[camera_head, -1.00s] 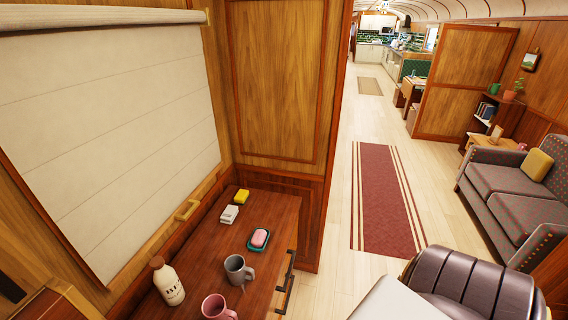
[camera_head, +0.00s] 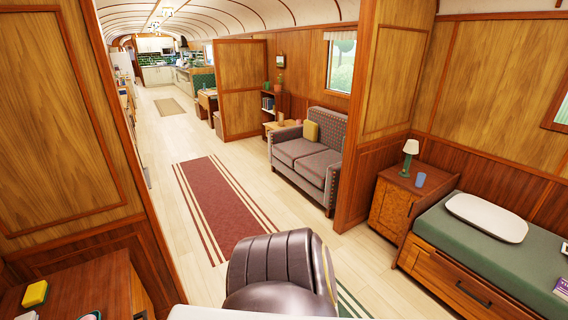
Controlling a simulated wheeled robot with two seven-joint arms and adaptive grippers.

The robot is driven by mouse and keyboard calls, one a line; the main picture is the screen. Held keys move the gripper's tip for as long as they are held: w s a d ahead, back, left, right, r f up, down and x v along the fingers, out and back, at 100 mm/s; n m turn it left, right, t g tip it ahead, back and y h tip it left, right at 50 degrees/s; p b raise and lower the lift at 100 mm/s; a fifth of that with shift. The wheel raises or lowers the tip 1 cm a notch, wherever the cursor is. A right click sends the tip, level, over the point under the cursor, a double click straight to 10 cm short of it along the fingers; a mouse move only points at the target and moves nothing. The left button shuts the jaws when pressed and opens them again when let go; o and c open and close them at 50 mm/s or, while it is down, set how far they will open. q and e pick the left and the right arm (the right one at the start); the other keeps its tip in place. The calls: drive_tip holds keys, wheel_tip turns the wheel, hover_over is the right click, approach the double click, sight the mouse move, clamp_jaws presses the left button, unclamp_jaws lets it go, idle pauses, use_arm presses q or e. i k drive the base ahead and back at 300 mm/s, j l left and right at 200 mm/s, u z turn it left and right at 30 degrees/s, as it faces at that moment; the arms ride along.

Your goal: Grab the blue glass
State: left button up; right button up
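A small blue glass (camera_head: 420,180) stands upright on top of the wooden bedside cabinet (camera_head: 389,206) at the right. It is just right of a lamp with a green base and pale shade (camera_head: 410,155). The glass is well away from me, across the carriage. Neither of my grippers shows in this view.
A bed with a green cover (camera_head: 462,240) and white pillow (camera_head: 486,217) stands right of the cabinet. A dark leather armchair (camera_head: 265,268) is close in front. A wooden partition (camera_head: 385,95) stands behind the cabinet. Open floor with a red striped rug (camera_head: 215,205) runs down the aisle.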

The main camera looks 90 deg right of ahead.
sight(420, 180)
drive_tip(key=k+l+z, duration=0.1)
drive_tip(key=z, duration=2.9)
drive_tip(key=j+z, duration=0.15)
drive_tip(key=z, duration=0.85)
drive_tip(key=k+l, duration=0.05)
